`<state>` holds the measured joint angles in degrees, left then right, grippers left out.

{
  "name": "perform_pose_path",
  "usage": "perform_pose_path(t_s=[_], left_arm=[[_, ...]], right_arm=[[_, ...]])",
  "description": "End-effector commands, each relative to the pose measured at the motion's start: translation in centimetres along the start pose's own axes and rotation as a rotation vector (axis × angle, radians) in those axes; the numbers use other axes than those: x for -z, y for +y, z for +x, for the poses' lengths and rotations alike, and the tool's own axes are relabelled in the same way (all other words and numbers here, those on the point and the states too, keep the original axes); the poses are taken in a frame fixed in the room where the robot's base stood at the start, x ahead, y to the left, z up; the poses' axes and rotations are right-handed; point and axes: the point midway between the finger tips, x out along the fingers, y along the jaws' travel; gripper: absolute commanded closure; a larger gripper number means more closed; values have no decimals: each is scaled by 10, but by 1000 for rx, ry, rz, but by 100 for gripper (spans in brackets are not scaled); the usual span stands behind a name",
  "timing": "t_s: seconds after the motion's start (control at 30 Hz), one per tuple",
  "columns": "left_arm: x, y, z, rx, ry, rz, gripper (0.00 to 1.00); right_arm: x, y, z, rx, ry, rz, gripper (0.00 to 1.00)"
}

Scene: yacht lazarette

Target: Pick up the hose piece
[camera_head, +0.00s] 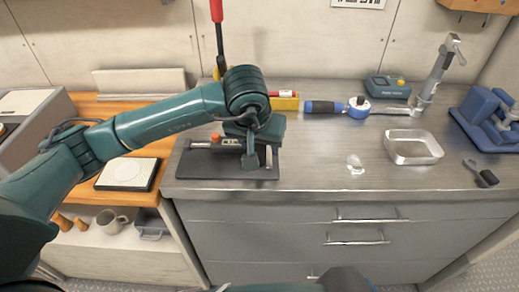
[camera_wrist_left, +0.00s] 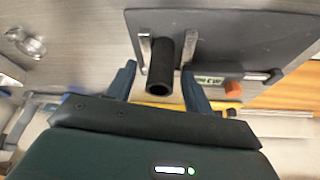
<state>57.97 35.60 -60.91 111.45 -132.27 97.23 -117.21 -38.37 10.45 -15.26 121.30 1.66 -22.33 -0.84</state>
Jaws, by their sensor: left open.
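The hose piece (camera_wrist_left: 161,76) is a short black tube, seen in the left wrist view with its open end towards the camera. It stands beside pale metal uprights on a dark board (camera_wrist_left: 225,42). My left gripper (camera_wrist_left: 158,68) is open, with a finger on either side of the tube; I cannot tell whether either touches it. In the head view my left gripper (camera_head: 259,157) is low over the right part of the dark board (camera_head: 215,170), and my arm hides much of the fixture there.
A red-handled lever (camera_head: 217,25) rises behind my arm.

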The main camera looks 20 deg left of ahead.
Motion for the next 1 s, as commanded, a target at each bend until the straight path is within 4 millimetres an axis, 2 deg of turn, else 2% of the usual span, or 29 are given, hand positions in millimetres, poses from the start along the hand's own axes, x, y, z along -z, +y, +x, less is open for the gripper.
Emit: perform_pose_path(t_s=[0.07, 0.63, 0.87, 1.0], left_arm=[[0, 0, 0, 0, 0, 0, 48], [0, 0, 0, 0, 0, -1, 95], [0, 0, -1, 0, 0, -1, 96], [6, 0, -12, 1, 4, -2, 96]], right_arm=[[-2, 1, 0, 1, -3, -5, 64], [1, 1, -1, 2, 3, -5, 64], [3, 0, -1, 2, 8, 0, 64], [2, 0, 0, 3, 8, 2, 64]])
